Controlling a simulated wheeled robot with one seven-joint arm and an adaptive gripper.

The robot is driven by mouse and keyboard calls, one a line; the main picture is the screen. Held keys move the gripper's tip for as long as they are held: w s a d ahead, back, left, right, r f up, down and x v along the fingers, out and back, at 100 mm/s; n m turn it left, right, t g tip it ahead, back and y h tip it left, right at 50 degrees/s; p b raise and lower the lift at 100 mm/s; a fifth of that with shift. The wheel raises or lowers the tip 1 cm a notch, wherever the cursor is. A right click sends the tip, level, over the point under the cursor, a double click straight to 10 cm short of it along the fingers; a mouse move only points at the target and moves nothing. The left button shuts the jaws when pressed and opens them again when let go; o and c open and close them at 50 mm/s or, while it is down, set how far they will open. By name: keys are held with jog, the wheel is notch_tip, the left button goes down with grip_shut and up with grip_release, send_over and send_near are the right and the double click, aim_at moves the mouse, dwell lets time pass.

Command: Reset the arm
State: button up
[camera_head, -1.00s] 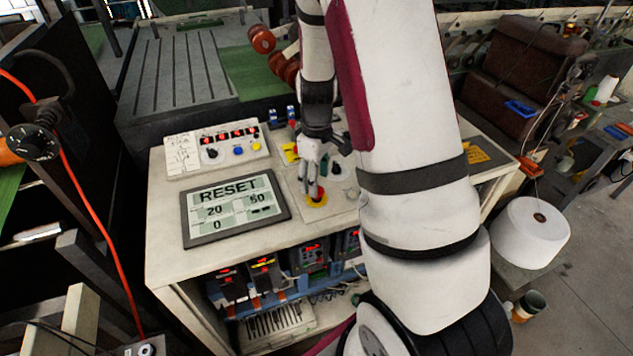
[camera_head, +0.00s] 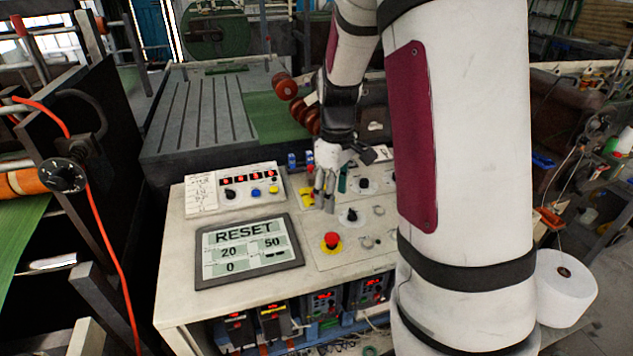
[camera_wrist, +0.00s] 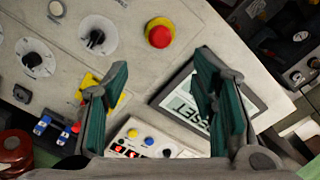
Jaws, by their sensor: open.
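My gripper (camera_head: 326,200) is open and empty above the control desk, just behind the red emergency button (camera_head: 332,241) on its yellow base. In the wrist view, my gripper's two green-padded fingers (camera_wrist: 160,105) stand apart with nothing between them. The red button (camera_wrist: 160,34) shows beyond the fingers, clear of them. The display (camera_head: 249,250) on the desk top reads RESET, with 20, 50 and 0 below. My arm covers the right part of the desk.
A small control box (camera_head: 236,190) with red digits and coloured knobs stands behind the display. Black rotary knobs (camera_head: 350,215) sit near my gripper. A white roll (camera_head: 566,288) stands at the right. An orange cable (camera_head: 108,240) hangs at the left.

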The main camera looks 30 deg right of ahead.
jog(key=s+a+r+m+t+b, duration=0.1)
jog(key=s+a+r+m+t, duration=0.3)
jog(key=s+a+r, duration=1.2)
jog(key=shift+s+r+m+t, duration=0.15)
jog(key=shift+r+m+t, duration=0.15)
jog(key=shift+t, duration=0.5)
jog(key=shift+a, duration=0.1)
dwell(0.5)
